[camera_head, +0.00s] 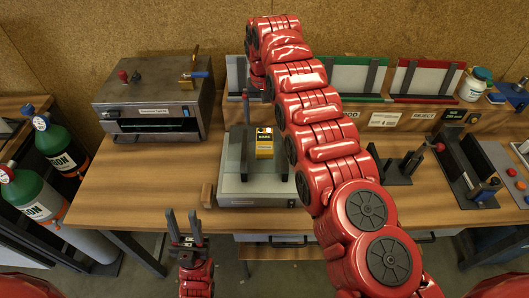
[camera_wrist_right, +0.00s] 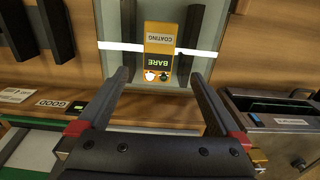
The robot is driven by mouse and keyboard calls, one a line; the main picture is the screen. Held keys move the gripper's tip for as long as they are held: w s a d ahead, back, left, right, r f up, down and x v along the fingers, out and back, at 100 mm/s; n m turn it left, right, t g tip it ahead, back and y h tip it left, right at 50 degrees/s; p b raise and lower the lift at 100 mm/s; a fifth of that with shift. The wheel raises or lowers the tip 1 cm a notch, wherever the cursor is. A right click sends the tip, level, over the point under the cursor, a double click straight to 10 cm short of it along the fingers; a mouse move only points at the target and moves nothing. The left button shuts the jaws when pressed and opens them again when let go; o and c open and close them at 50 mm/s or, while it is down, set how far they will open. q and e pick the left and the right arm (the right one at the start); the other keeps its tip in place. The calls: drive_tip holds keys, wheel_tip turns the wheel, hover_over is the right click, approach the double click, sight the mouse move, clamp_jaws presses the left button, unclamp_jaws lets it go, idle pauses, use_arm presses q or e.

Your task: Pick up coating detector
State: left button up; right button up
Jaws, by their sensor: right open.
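The coating detector (camera_head: 264,142) is a small yellow-orange box with a dark display reading BARE. It sits on a glass pane between two dark uprights of a grey stand (camera_head: 262,201) at the table's middle. In the right wrist view the detector (camera_wrist_right: 158,45) shows upside down, its label reading COATING. My right gripper (camera_wrist_right: 160,75) is open, with the detector seen between its fingertips; I see no finger touching it. In the head view my right arm hides most of that gripper. My left gripper (camera_head: 186,228) is open and empty, in front of the table's edge.
A grey instrument box (camera_head: 153,102) stands at the back left. A rack with glass panes (camera_head: 357,77) and a REJECT label (camera_head: 423,115) runs along the back. Dark fixtures (camera_head: 400,165) stand at right. Green gas cylinders (camera_head: 61,145) stand left. The table's front left (camera_head: 140,200) is clear.

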drive_tip(key=p, duration=0.1)
hover_over(265, 139)
wheel_tip(265, 139, down, 4)
drive_tip(key=shift+s+a+f, duration=0.1)
drive_tip(key=shift+f+p, duration=0.3)
drive_tip(key=shift+p, duration=0.35)
wheel_tip(265, 139, down, 3)
drive_tip(key=shift+s+r+p, duration=0.1)
drive_tip(key=shift+s+p, duration=0.05)
drive_tip(key=shift+p, duration=0.75)
drive_tip(key=shift+f+b, duration=0.35)
drive_tip(key=shift+f, duration=0.6)
clamp_jaws()
drive_tip(key=shift+w+r, duration=0.2)
drive_tip(key=shift+r, duration=0.05)
